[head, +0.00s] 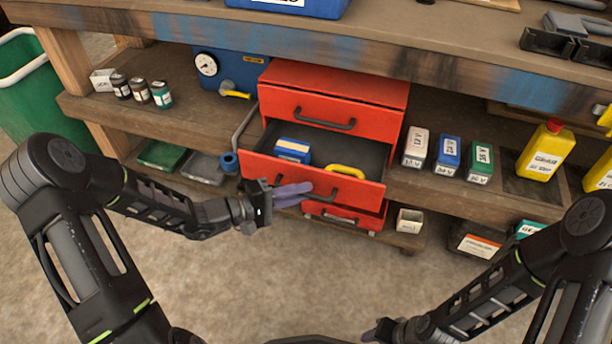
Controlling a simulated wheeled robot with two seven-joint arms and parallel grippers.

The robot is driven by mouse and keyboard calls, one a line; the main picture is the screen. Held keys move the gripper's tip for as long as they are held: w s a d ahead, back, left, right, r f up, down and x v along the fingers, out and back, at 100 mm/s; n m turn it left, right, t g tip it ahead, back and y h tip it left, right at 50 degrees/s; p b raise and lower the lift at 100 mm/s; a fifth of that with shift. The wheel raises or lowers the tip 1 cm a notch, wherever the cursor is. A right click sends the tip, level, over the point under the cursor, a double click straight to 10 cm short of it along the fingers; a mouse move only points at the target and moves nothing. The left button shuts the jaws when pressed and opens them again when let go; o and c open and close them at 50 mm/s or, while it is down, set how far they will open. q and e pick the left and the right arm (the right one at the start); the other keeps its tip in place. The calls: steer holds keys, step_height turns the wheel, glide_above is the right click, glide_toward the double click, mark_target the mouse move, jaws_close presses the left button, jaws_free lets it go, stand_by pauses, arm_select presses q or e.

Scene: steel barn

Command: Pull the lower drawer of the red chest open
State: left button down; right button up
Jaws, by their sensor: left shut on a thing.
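The red chest (335,83) stands on the shelf under the workbench. Its upper drawer (300,109) is closed, with a dark bar handle (324,123).
Small boxes (448,153) and a yellow bottle (546,151) stand right of the chest. Several jars (140,90) and a blue case with a gauge (229,72) are to its left. The floor in front is clear.

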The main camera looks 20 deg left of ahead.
arm_select(q)
steer(key=shift+s+a, duration=0.2)
steer(key=shift+s, duration=2.1)
steer(key=c, duration=1.5)
jaws_free()
steer(key=shift+o, duration=0.2)
steer(key=p+v, duration=0.2)
steer(key=v, duration=0.5)
steer(key=shift+s+a, duration=0.2)
steer(key=shift+a, duration=0.1)
